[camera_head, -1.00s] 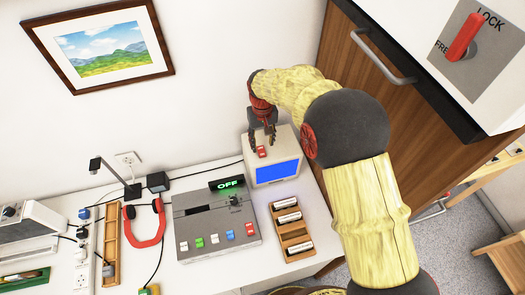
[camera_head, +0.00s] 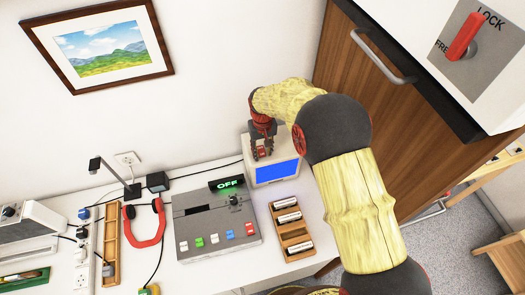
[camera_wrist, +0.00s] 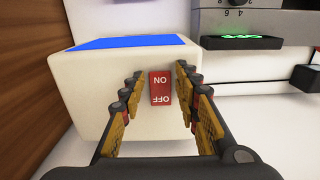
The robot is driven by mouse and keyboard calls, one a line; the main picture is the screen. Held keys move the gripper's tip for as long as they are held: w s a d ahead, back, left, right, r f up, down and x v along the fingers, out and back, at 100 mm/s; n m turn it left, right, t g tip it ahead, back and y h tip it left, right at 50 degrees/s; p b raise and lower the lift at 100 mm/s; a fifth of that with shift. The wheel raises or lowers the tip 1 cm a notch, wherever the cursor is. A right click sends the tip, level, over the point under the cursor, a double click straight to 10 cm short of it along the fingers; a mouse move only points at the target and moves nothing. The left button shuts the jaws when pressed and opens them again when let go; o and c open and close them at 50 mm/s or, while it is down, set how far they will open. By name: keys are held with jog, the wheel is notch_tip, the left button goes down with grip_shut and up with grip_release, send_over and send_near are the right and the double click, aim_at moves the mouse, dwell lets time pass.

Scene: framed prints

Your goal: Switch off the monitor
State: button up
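The monitor is a small white box (camera_head: 291,150) with a lit blue screen (camera_head: 277,171), at the back of the white table. Its top carries a red rocker switch marked ON and OFF (camera_wrist: 161,88); the lettering is upside down in the wrist view. ON is on the side nearer the screen. I cannot tell which side is pressed in. My gripper (camera_head: 262,148) is over the monitor's top. In the wrist view its fingers (camera_wrist: 159,73) are apart, one on each side of the switch, with nothing held between them. Contact with the box cannot be told.
A grey control box (camera_head: 205,237) with coloured switches and a green OFF display (camera_head: 227,184) stands left of the monitor. A wooden battery tray (camera_head: 293,244) lies in front. A wooden cabinet (camera_head: 385,100) stands at the right, the wall behind. A red headset (camera_head: 146,238) lies further left.

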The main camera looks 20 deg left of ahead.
grip_shut()
dwell(0.3)
jog(key=shift+w+a+r+g+h+p, duration=0.15)
jog(key=shift+g+h+p, duration=0.3)
jog(key=shift+p, duration=0.25)
jog(key=shift+w+a+g+h+p, duration=0.1)
jog(key=shift+w+g+h+p, duration=0.05)
jog(key=shift+g+h+p, duration=0.3)
jog(key=shift+w+a+g+h+p, duration=0.1)
jog(key=shift+g+h+p, duration=0.15)
jog(key=shift+g, duration=0.25)
jog(key=shift+o, duration=1.6)
grip_release()
